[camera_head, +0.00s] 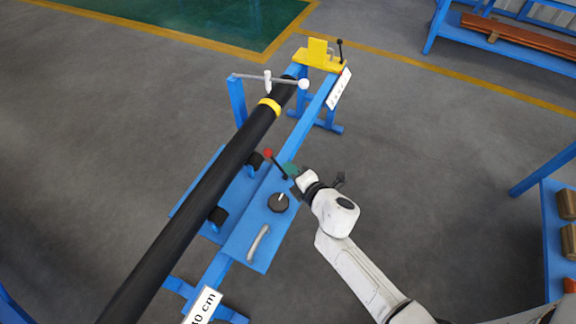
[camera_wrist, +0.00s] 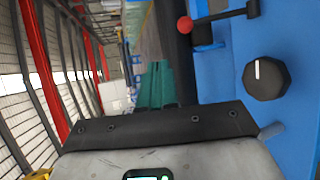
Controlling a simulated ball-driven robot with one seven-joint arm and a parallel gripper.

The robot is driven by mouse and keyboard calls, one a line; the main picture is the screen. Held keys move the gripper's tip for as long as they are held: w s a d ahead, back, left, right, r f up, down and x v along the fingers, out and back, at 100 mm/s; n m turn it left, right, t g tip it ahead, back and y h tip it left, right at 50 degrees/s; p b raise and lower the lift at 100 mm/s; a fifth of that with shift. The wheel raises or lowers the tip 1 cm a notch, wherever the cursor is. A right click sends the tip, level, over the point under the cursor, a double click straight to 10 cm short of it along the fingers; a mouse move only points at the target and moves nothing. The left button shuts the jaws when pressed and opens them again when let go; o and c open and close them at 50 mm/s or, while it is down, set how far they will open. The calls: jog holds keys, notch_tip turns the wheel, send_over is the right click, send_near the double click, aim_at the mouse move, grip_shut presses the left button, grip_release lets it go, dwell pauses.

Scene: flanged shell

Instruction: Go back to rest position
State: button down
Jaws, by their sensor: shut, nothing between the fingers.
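My gripper (camera_head: 290,170) is in the middle of the head view, at the end of my white arm. Its teal fingers are shut and empty, and they also show in the wrist view (camera_wrist: 158,85). It hovers close to a lever with a red knob (camera_head: 268,153) on the blue stand. The red knob also shows in the wrist view (camera_wrist: 185,25). I cannot tell whether the fingers touch the lever. A black round dial (camera_head: 278,202) with a white mark sits just below the gripper in the head view.
A long black pipe (camera_head: 190,215) with a yellow band lies along the blue stand (camera_head: 257,235). A yellow stop (camera_head: 318,55) stands at its far end. A blue rack (camera_head: 500,45) is at the top right, and another bench (camera_head: 556,235) at the right edge. Grey floor between is clear.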

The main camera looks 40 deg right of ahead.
dwell(0.5)
jog(key=s+d+r+m+g+h, duration=0.25)
jog(key=s+d+m+g, duration=0.3)
jog(key=s+m, duration=0.55)
jog(key=s+a+m+g+y, duration=0.5)
jog(key=s+a+m+g, duration=0.2)
jog(key=s+a, duration=0.4)
jog(key=shift+s+a+r+g, duration=0.35)
jog(key=shift+s+g, duration=0.1)
jog(key=shift+s, duration=0.8)
